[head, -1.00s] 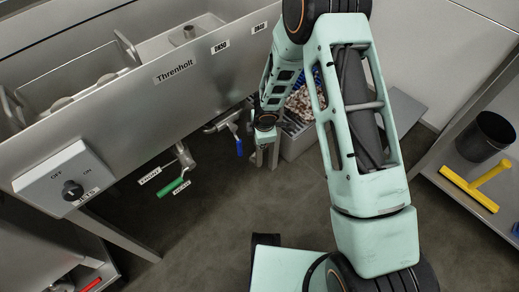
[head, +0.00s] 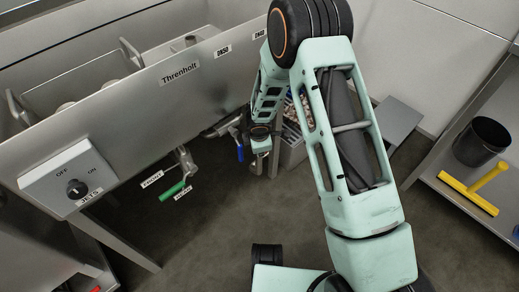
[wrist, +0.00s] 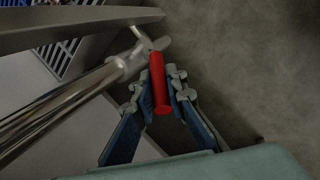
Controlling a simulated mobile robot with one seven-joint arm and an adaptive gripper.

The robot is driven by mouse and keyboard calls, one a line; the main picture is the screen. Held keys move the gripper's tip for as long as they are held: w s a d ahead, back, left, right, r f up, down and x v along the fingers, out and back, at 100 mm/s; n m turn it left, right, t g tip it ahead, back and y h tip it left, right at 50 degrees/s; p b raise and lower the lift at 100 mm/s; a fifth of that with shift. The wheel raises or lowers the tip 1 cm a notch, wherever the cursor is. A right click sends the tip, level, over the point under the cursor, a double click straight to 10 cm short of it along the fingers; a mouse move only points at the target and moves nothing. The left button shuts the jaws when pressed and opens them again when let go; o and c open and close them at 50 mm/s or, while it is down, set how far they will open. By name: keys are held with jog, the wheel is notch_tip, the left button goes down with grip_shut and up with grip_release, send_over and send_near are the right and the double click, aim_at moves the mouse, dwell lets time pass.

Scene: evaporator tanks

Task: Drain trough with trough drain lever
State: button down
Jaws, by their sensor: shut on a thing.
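My gripper (wrist: 163,82) is shut on a red lever handle (wrist: 159,85) in the wrist view, with one finger on each side of it. The red handle joins a metal valve (wrist: 142,52) on a shiny pipe (wrist: 60,105). In the head view my gripper (head: 263,165) hangs low beside the tank's right end, and the red handle is hidden there. A blue lever handle (head: 240,150) is just left of my gripper. A green lever handle (head: 172,190) hangs farther left, with small white labels beside it. The steel trough (head: 135,115) carries the label Threnholt.
A jets control box (head: 70,178) with a black knob is on the trough's front left. A grey crate of pale pieces (head: 292,150) stands behind my gripper. A shelf at right holds a black bucket (head: 481,142) and yellow squeegee (head: 470,190). Floor in front is clear.

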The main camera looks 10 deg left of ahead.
jog(key=c, duration=1.9)
grip_release()
jog(key=shift+c, duration=0.2)
jog(key=v, duration=1.2)
